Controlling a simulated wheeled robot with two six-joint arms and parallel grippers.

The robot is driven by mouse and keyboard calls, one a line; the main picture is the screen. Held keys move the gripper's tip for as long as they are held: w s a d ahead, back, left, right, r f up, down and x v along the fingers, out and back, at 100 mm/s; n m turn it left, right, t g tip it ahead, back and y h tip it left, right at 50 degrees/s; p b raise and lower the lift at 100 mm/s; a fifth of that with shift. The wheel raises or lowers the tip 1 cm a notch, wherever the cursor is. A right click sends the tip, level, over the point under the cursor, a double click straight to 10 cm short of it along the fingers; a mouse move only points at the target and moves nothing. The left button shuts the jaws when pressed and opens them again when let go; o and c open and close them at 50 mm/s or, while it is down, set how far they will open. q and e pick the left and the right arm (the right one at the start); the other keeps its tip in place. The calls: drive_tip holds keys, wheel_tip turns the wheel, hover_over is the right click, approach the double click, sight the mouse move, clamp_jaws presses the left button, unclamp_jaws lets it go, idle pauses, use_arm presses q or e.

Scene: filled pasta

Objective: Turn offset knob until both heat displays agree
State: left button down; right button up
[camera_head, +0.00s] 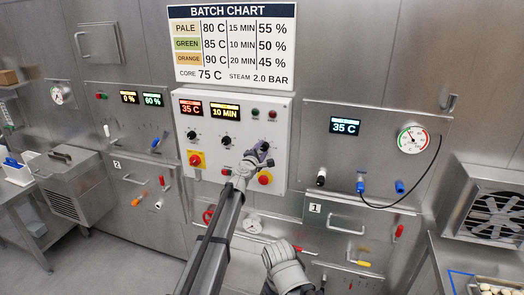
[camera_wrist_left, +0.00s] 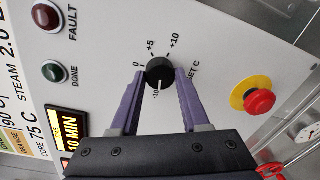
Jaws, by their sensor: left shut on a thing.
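The offset knob (camera_wrist_left: 160,72) is black and round, with a scale around it that includes 0, +5 and +10. My left gripper (camera_wrist_left: 160,84) has its two fingers on opposite sides of the knob and is shut on it. A pale mark on the knob points towards the bottom of the wrist picture. In the head view my left gripper (camera_head: 262,155) is at the white panel and hides most of the knob. The panel's red heat display (camera_head: 191,107) reads 35 C. The heat display on the right steel panel (camera_head: 345,126) also reads 35 C. My right gripper is out of view.
A yellow 10 MIN display (camera_head: 225,112) is beside the red one. A red stop button (camera_wrist_left: 259,101) on a yellow base is near the knob. The batch chart (camera_head: 231,47) hangs above.

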use_arm(q)
drive_tip(key=shift+c, duration=1.9)
unclamp_jaws()
drive_tip(key=v, duration=0.7)
drive_tip(key=shift+s, duration=0.4)
drive_tip(key=shift+a, duration=0.1)
